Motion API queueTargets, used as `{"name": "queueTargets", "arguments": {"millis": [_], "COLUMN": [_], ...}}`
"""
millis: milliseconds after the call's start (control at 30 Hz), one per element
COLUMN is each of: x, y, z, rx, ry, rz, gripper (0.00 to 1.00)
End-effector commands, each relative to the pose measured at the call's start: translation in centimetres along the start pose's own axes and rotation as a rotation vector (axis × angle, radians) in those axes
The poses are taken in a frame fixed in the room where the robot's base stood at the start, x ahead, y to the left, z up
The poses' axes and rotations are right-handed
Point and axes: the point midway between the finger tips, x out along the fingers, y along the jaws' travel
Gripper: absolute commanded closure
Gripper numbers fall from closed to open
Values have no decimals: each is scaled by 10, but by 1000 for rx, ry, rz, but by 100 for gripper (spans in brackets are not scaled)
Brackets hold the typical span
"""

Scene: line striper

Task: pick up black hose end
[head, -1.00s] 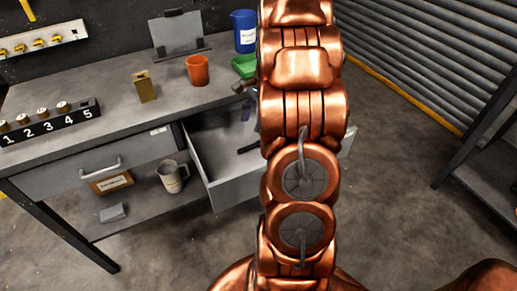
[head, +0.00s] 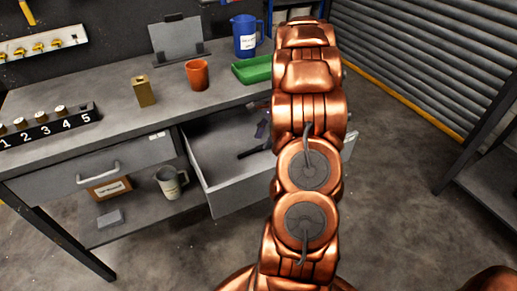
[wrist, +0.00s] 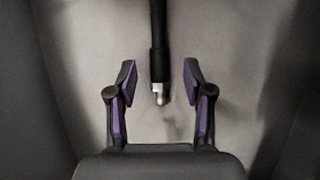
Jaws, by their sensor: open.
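In the wrist view the black hose end (wrist: 159,58) runs down from the top edge between my fingers and finishes in a short silvery tip (wrist: 159,94). My gripper (wrist: 160,74) is open, with one purple-padded finger on each side of the hose and a gap on both sides. In the head view a short black piece (head: 251,153) lies in the open drawer (head: 240,192); I cannot tell for sure that it is the hose. My arm hides the drawer's right part and most of my gripper there.
The grey workbench (head: 112,100) carries an orange cup (head: 197,75), a blue jug (head: 243,37), a green tray (head: 252,70), a brass block (head: 144,91) and a numbered black rack (head: 50,127). A mug (head: 171,183) stands on the lower shelf.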

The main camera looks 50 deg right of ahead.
Motion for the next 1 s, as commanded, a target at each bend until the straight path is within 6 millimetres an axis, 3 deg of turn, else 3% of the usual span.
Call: {"name": "queueTargets", "arguments": {"millis": [167, 400, 900, 1000], "x": [23, 25, 25, 25], "y": [2, 1, 1, 1], "z": [1, 1, 1, 1], "rx": [0, -1, -1, -1], "ry": [-2, 0, -1, -1], "rz": [5, 2, 3, 3], "gripper": [49, 49, 100, 100]}}
